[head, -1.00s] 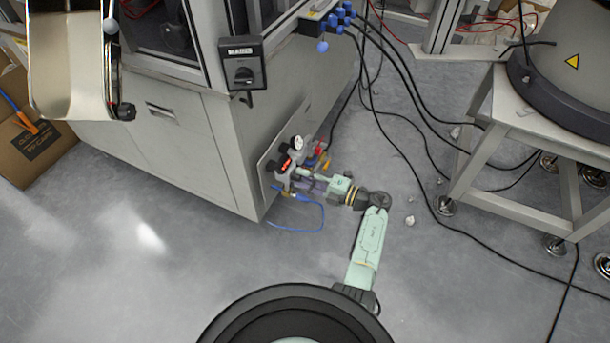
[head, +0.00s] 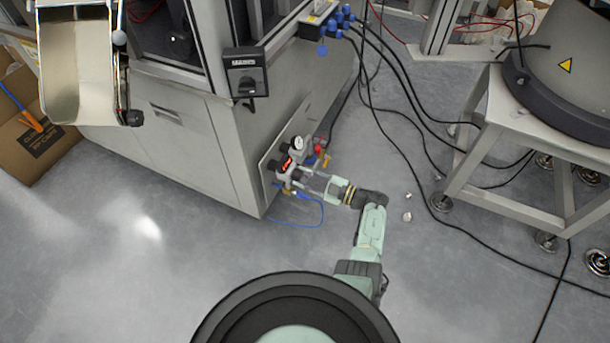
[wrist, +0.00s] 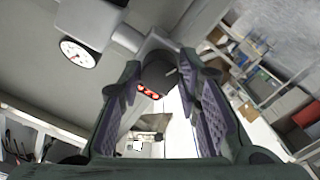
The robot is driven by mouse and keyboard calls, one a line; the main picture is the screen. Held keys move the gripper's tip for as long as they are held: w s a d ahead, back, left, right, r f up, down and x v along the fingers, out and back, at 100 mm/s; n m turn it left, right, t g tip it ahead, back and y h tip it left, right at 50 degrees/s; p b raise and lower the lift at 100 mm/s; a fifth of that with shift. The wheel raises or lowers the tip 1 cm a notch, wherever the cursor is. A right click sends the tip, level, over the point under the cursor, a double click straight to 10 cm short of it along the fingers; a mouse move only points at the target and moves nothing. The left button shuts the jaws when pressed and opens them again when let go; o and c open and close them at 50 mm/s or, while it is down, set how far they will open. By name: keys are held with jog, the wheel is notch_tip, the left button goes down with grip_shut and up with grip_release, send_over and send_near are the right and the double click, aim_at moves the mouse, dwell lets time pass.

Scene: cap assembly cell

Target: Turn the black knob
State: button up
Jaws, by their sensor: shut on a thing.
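The black knob (wrist: 158,72) sits on the grey air-regulator unit. In the wrist view it lies between the tips of my gripper's two purple-padded fingers. My gripper (wrist: 161,66) is shut on it. In the head view my gripper (head: 306,182) is at the regulator unit (head: 290,161) on the cabinet's lower side, and its fingertips are too small to make out. A round white gauge (wrist: 78,53) is at the upper left.
The grey cabinet (head: 190,160) stands close behind the unit. A blue hose (head: 318,213) loops below it. Black cables (head: 400,110) run across the floor to the right, near a metal stand (head: 480,205). The floor at the left front is clear.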

jog(key=shift+m+p, duration=0.3)
jog(key=shift+m, duration=0.9)
jog(key=o, duration=1.1)
jog(key=shift+o, duration=0.2)
jog(key=v, duration=1.2)
